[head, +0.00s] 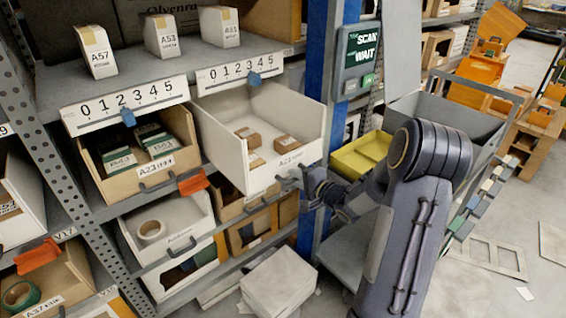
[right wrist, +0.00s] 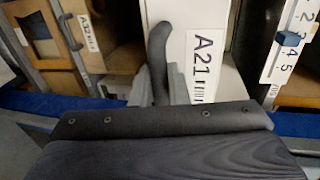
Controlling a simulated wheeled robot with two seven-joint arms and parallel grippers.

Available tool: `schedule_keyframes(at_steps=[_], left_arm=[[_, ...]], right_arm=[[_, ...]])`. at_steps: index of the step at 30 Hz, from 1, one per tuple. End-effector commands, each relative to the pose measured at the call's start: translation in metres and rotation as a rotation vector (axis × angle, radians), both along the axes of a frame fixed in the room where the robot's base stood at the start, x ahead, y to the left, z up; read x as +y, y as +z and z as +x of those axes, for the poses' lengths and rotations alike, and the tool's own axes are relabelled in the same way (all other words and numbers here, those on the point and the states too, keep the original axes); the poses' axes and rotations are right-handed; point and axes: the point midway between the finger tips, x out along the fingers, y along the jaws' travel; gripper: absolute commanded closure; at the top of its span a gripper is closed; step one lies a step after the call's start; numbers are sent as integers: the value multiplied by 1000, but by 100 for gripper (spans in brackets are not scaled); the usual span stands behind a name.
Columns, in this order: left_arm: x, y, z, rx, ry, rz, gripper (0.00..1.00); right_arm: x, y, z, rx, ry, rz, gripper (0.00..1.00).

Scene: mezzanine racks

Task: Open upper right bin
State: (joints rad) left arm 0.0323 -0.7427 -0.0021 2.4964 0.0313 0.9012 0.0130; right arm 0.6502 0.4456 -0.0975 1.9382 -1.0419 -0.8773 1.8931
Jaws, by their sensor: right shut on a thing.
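The upper right bin (head: 298,160) is white, labelled A21, and stands pulled out from its shelf with its inside showing. A few small brown boxes (head: 287,146) lie in it. My right gripper (head: 305,187) is at the bin's front, shut on its dark handle (head: 288,181). In the right wrist view the handle (right wrist: 158,55) rises beside the A21 label (right wrist: 205,65), with the gripper's grey fingers (right wrist: 168,85) around its lower part. The fingertips are partly hidden in the head view. My left gripper is in neither view.
Left of it, the A23 bin (head: 154,173) holds dark-green-and-white boxes. A blue post (head: 316,120) with a SCAN/WAIT panel (head: 361,58) stands right of the open bin. A yellow tray (head: 362,156) lies behind my right arm. White boxes (head: 277,283) sit on the floor below.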

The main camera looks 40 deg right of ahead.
Motion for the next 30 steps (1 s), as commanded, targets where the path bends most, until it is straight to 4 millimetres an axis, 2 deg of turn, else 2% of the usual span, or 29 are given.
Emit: schedule_keyframes(at_steps=[1, 6, 12, 18, 29, 30], left_arm=[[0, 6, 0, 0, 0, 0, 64], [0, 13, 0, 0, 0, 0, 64], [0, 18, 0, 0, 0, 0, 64], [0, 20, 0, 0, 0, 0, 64], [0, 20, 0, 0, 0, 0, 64], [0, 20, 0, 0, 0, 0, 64]], right_arm=[[-2, 2, -13, 3, -5, 3, 100], [-4, 1, -45, 3, -4, 2, 100], [-5, 1, -68, 1, 0, 0, 100], [-6, 0, -77, -1, 1, -1, 100], [-6, 0, -78, 0, 2, -2, 100], [-6, 0, -78, 0, 2, -2, 82]])
